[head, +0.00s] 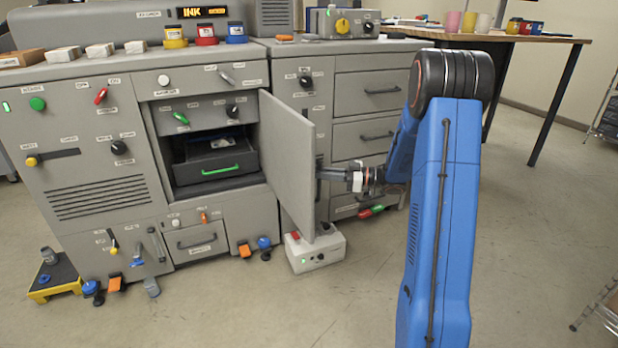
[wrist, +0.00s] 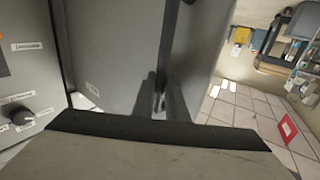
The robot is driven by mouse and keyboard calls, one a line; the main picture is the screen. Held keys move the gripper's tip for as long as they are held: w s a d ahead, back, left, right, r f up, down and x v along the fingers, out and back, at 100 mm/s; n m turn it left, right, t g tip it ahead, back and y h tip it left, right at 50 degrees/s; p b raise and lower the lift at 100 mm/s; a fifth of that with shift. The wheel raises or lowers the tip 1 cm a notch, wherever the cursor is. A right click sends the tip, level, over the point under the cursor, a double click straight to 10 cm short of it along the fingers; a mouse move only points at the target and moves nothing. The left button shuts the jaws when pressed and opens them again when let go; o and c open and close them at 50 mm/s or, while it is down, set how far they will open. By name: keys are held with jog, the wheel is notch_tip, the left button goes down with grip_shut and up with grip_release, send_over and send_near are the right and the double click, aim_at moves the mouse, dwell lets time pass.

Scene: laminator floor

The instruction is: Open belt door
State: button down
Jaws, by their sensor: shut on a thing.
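The belt door (head: 289,150) is a plain grey panel. It stands swung out from the grey machine, at the right side of an open bay (head: 208,150). My gripper (head: 322,173) is at the door's right-hand face, with the arm reaching in from the right. In the wrist view my gripper's fingers (wrist: 161,98) are closed around a dark upright bar (wrist: 168,45), which appears to be the door handle. The grip itself is partly hidden behind the door edge in the head view. Inside the bay is a dark drawer with a green handle (head: 221,171).
A white box with a red switch (head: 315,250) sits on the floor below the door. A grey drawer cabinet (head: 375,95) stands close behind the door and gripper.

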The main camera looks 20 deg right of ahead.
jog(key=w+d+n+g+y, duration=0.1)
jog(key=d, duration=0.5)
jog(key=shift+w+g, duration=0.3)
jog(key=shift+g, duration=0.1)
jog(key=c, duration=1.8)
grip_release()
jog(key=shift+o, duration=0.2)
jog(key=v, duration=1.7)
jog(key=shift+d, duration=0.2)
